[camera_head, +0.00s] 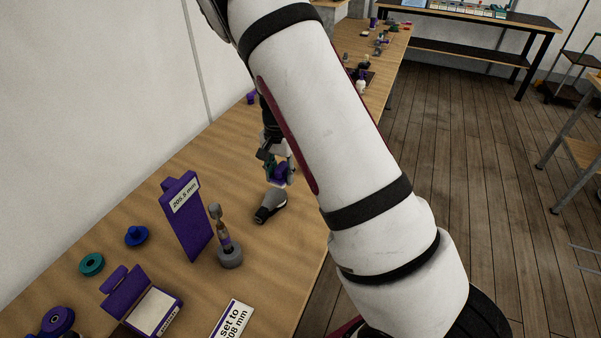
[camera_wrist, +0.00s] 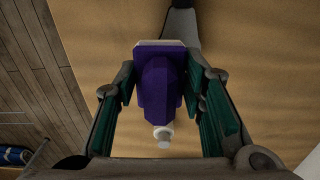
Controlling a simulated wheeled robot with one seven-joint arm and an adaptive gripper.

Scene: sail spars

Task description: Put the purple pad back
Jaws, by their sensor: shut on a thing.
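The purple pad (camera_wrist: 161,85) is a faceted purple block with a pale edge at its far end and a small white round piece at its near end. My gripper (camera_wrist: 161,75) is shut on it, one green-lined finger on each side. In the head view my gripper (camera_head: 277,168) holds the purple pad (camera_head: 283,173) over the wooden table; I cannot tell the exact gap beneath. My arm hides part of the table.
A grey and black tool (camera_head: 269,206) lies just in front of my gripper. A purple stand marked 205.5 mm (camera_head: 186,222), an upright piece in a grey round base (camera_head: 230,257), a purple box (camera_head: 146,303), a blue knob (camera_head: 136,236) and a green ring (camera_head: 92,264) stand nearer.

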